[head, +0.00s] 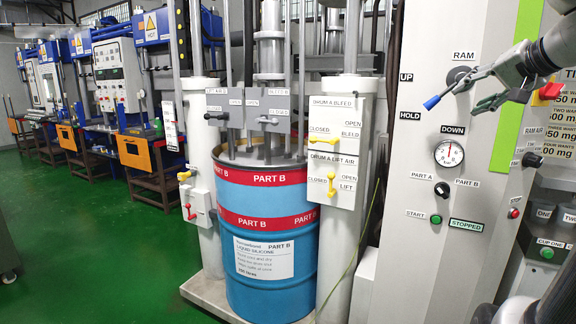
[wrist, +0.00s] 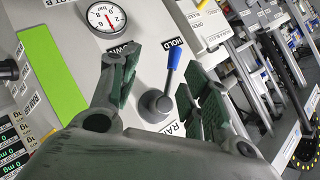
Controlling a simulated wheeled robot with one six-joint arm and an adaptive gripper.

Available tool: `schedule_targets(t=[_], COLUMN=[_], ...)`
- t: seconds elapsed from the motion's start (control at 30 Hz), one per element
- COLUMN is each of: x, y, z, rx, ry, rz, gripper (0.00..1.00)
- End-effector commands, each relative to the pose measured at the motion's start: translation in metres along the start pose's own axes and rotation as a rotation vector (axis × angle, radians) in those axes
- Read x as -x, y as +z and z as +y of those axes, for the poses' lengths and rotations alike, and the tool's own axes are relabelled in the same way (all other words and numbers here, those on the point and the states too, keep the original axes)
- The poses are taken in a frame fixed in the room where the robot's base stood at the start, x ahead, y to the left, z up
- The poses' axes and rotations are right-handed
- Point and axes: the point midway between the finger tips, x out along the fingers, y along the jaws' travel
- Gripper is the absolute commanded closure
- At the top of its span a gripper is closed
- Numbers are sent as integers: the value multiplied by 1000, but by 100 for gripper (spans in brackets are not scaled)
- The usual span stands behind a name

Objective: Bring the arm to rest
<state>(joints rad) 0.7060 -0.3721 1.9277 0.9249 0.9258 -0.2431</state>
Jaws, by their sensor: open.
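My gripper (head: 474,90) is open and empty at the upper right of the head view, in front of the grey control panel (head: 428,180). The RAM lever (head: 440,97), with a blue tip, points down-left toward the HOLD label. In the wrist view the open fingers of my gripper (wrist: 160,62) appear on either side of the lever (wrist: 171,72), with gaps showing on both sides. I see no contact, but the distance in depth is hard to tell.
A pressure gauge (head: 449,153), a PART A/PART B selector (head: 442,189) and a START button (head: 436,219) are on the panel. A blue drum (head: 262,230) with red bands stands to the left between white columns. Green floor (head: 110,240) is open farther left.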

Motion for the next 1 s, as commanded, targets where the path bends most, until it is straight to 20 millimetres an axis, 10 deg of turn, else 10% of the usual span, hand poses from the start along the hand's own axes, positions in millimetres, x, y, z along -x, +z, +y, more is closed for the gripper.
schedule_targets(t=[0.2,0.5,1.0], x=[10,47,44], y=[88,234,269], z=[86,153,130], rx=[43,531,771], ry=[262,496,375], rz=[-209,-567,-622], gripper=[53,53,53])
